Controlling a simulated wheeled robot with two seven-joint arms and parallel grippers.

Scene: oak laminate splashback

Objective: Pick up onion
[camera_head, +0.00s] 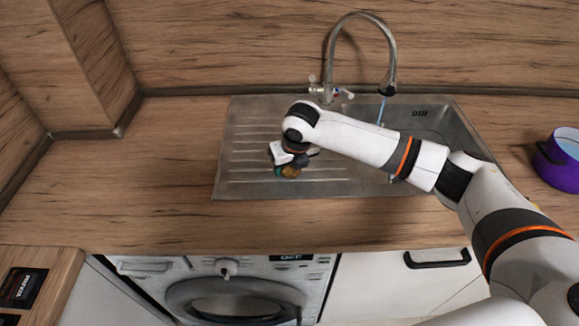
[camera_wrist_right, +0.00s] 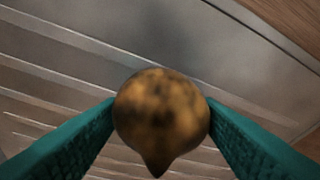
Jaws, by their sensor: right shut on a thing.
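The onion (camera_wrist_right: 161,112) is brown and mottled, with a pointed tip towards the bottom of the right wrist view. My right gripper (camera_wrist_right: 160,115) is shut on it, with one teal finger on each side. In the head view my right gripper (camera_head: 288,170) is over the ribbed drainboard of the sink, and a small brownish part of the onion (camera_head: 290,173) shows between its fingers. I cannot tell whether the onion touches the drainboard. My left gripper is not in view.
The steel sink (camera_head: 240,118) has a ribbed drainboard on the left and a basin on the right, partly behind my right arm. A curved tap (camera_head: 388,60) stands behind it. A purple pot (camera_head: 560,160) stands at the right. The wooden counter (camera_head: 150,190) at left is clear.

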